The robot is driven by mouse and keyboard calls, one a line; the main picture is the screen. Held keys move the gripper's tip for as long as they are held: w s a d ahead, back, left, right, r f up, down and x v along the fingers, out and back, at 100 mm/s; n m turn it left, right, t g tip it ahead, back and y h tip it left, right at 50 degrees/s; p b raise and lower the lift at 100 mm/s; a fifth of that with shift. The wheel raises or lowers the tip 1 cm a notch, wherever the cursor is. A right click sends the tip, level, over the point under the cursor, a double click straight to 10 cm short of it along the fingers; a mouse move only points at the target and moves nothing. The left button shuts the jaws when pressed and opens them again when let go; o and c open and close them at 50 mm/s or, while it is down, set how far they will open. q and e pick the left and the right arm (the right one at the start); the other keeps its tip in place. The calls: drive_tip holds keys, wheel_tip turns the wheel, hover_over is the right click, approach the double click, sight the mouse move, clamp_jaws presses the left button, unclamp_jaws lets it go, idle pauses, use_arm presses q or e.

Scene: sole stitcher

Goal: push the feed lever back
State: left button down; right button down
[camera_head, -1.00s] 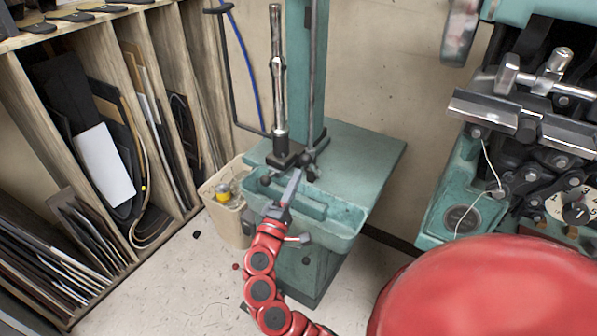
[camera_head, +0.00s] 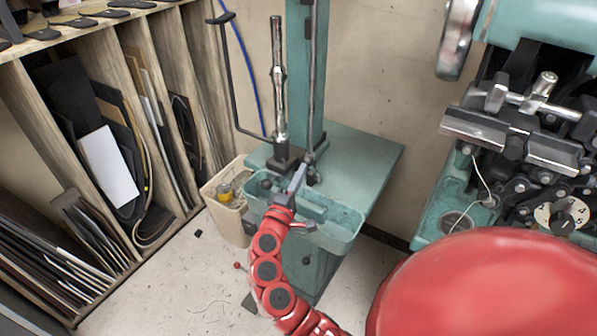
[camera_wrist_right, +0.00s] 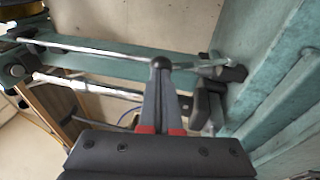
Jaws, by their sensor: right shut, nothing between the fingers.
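My right gripper (camera_head: 301,170) is at the teal stand, over the back edge of its tray. Its fingers are shut and empty, pointing at the foot of the upright metal rods. In the right wrist view, the shut fingers (camera_wrist_right: 160,85) meet a dark ball knob (camera_wrist_right: 161,63) at their tips. The knob sits by a thin metal rod and appears to be the feed lever's end, though I cannot be sure. Whether the fingers touch it or only overlap it in the picture is unclear. My left gripper is out of view.
The teal tray (camera_head: 335,236) lies below my gripper. A thick chrome rod (camera_head: 278,90) and a teal column (camera_head: 313,70) stand behind. A beige bin (camera_head: 225,203) is at the left, beside wooden shelves (camera_head: 150,130). A larger machine (camera_head: 520,140) stands at the right.

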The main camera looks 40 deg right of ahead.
sight(311, 157)
drive_tip(key=d+r+y+p, duration=0.1)
drive_tip(key=p, duration=0.3)
drive_tip(key=w+d+r+g+y+p, duration=0.1)
drive_tip(key=d+r+p, duration=0.1)
drive_tip(key=p, duration=0.2)
drive_tip(key=d+r+g+y+p, duration=0.1)
drive_tip(key=r+p, duration=0.1)
drive_tip(key=p, duration=0.2)
drive_tip(key=shift+w+d+r+m+y, duration=0.15)
drive_tip(key=shift+w+d+m+y, duration=0.15)
drive_tip(key=shift+w+m, duration=0.1)
drive_tip(key=w+d+g+y+p, duration=0.2)
drive_tip(key=d+y+p, duration=0.1)
drive_tip(key=d+p, duration=0.2)
drive_tip(key=shift+w+d+p, duration=0.15)
drive_tip(key=shift+d+p, duration=0.25)
drive_tip(key=shift+p, duration=0.6)
